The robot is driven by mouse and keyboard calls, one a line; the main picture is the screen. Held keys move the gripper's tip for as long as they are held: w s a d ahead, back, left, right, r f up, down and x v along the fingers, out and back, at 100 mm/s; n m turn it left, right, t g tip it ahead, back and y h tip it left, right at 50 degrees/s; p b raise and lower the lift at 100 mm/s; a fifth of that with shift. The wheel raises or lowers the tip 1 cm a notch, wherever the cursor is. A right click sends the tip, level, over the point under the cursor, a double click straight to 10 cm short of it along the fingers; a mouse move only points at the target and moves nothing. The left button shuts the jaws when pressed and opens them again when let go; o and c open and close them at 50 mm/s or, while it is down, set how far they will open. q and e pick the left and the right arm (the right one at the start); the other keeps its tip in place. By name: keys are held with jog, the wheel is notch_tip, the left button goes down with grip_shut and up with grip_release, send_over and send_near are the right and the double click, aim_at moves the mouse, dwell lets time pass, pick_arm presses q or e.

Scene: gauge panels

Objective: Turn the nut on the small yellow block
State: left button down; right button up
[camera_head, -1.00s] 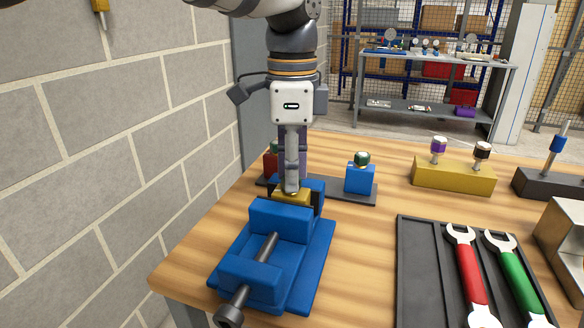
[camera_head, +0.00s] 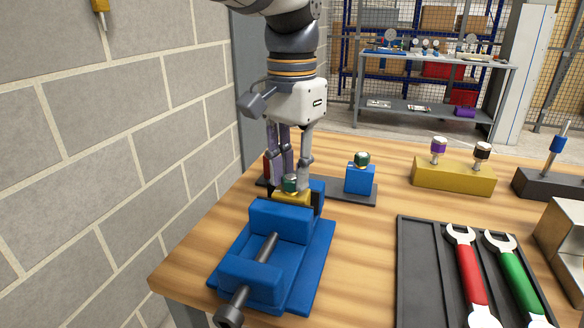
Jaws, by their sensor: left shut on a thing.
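The small yellow block (camera_head: 291,198) is held in the blue vise (camera_head: 280,225) at the front left of the table. A nut (camera_head: 290,184) with a dark green side and pale top stands on the block. My left gripper (camera_head: 291,178) points straight down over the block. Its fingers are shut on the nut, with the nut's front showing between them. My right gripper is not in view.
Behind the vise, a dark plate holds a blue block with a green nut (camera_head: 361,175) and a red block mostly hidden by my fingers. A larger yellow block (camera_head: 453,176) stands to the right. A black tray (camera_head: 420,270) holds red and green wrenches. A brick wall is close on the left.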

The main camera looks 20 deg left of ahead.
aim_at(292, 176)
pick_arm(q)
jog(key=shift+f+n, duration=0.1)
jog(key=shift+n, duration=0.6)
jog(key=c, duration=1.4)
grip_release()
jog(key=shift+o, duration=0.2)
notch_tip(292, 176, up, 12)
